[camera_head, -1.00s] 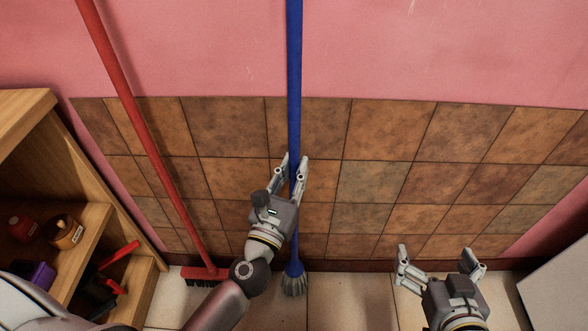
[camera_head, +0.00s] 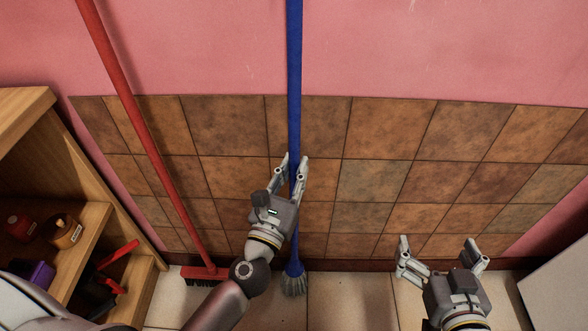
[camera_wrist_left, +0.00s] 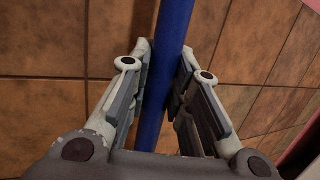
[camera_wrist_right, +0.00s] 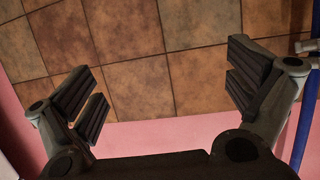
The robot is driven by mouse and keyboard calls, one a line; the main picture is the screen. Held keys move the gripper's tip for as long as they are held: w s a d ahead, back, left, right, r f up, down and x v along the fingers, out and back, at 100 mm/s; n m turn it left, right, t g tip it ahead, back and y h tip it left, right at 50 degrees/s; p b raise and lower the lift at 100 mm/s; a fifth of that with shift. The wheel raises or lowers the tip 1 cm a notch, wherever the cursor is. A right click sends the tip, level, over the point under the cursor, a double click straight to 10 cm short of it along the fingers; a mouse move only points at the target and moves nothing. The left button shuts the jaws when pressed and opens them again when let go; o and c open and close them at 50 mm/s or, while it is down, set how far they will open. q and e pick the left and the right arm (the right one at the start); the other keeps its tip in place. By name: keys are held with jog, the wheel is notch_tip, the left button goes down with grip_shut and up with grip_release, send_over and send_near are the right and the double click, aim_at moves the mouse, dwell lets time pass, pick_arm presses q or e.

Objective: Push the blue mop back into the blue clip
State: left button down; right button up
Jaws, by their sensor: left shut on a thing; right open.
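The blue mop (camera_head: 294,85) stands nearly upright against the wall in the head view, its grey mop head (camera_head: 294,284) at the floor. My left gripper (camera_head: 295,164) is shut on the mop's blue handle, around its lower middle. The handle also runs between the fingers in the left wrist view (camera_wrist_left: 170,50). My right gripper (camera_head: 440,248) is open and empty, to the right of the mop and low near the tiled wall. The mop's handle shows at the right edge of the right wrist view (camera_wrist_right: 304,125). The blue clip is not in view.
A red broom (camera_head: 140,120) leans on the wall left of the mop. A wooden shelf (camera_head: 88,228) with small items stands at the left. A pale cabinet (camera_head: 560,285) is at the lower right. The tiled wall (camera_head: 400,140) between is clear.

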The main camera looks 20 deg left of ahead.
pick_arm(q)
jog(key=shift+f, duration=0.1)
pick_arm(e)
jog(key=shift+w+a+r+t, duration=0.2)
jog(key=shift+r+t, duration=0.2)
jog(key=shift+r, duration=0.2)
pick_arm(q)
jog(key=c, duration=1.3)
grip_release()
jog(key=shift+o, duration=0.2)
pick_arm(e)
jog(key=shift+r+y, duration=0.15)
jog(key=shift+y, duration=0.15)
pick_arm(q)
jog(key=shift+f, duration=0.15)
jog(key=shift+s, duration=0.1)
jog(key=shift+s+f, duration=0.1)
jog(key=shift+s, duration=0.1)
jog(key=s+f, duration=0.1)
jog(key=s, duration=1)
jog(key=shift+s+a+f, duration=0.15)
jog(key=shift+a+f, duration=0.15)
jog(key=shift+f, duration=0.1)
jog(key=o, duration=1.2)
